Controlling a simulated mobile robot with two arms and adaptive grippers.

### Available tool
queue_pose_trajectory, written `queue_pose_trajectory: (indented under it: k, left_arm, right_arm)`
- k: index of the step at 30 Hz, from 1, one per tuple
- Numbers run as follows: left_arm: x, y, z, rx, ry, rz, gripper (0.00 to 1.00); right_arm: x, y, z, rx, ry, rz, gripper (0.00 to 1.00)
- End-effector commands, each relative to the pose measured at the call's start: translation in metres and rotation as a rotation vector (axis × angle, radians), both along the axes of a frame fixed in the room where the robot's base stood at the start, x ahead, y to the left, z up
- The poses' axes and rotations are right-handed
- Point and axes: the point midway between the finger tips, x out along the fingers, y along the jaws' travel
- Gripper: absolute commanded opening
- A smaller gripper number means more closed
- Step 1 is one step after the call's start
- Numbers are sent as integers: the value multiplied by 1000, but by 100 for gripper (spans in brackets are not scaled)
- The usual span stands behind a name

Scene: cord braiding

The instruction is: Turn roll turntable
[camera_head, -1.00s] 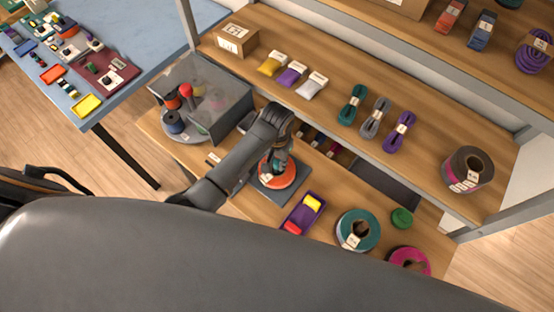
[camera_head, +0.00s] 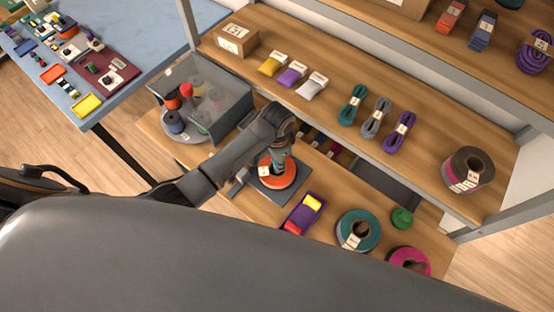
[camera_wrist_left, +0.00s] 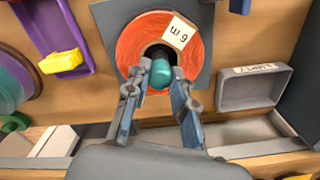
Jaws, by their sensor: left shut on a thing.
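An orange roll (camera_head: 288,178) with a white label sits on a dark grey square plate (camera_head: 262,194) on the lower shelf. In the left wrist view the orange roll (camera_wrist_left: 130,45) carries a "6 m" label, and a teal knob (camera_wrist_left: 160,74) stands at its dark centre. My left gripper (camera_wrist_left: 162,82) is shut on this knob, with one finger on each side. In the head view my left gripper (camera_head: 277,158) is over the roll's middle and hides part of it. A round grey turntable (camera_head: 186,137) with several spools and a red knob (camera_head: 186,90) stands farther left, partly under a clear cover. My right gripper is out of view.
A purple tray (camera_head: 304,214) with yellow and red pieces lies close to the plate. A teal roll (camera_head: 358,231), a green piece (camera_head: 402,218) and a magenta roll (camera_head: 409,261) lie to the right. The upper shelf (camera_head: 330,62) overhangs behind my arm.

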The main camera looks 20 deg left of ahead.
Motion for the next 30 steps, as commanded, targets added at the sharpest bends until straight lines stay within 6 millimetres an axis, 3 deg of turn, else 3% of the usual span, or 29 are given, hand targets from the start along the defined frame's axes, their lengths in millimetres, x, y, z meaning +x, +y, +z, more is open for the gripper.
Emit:
queue_pose_trajectory:
  k: [18,30]
  left_arm:
    - [1,-1,0,-1,-4,-291,0]
    - [0,-1,0,-2,-2,-388,0]
  right_arm:
    - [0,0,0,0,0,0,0]
    - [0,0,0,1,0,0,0]
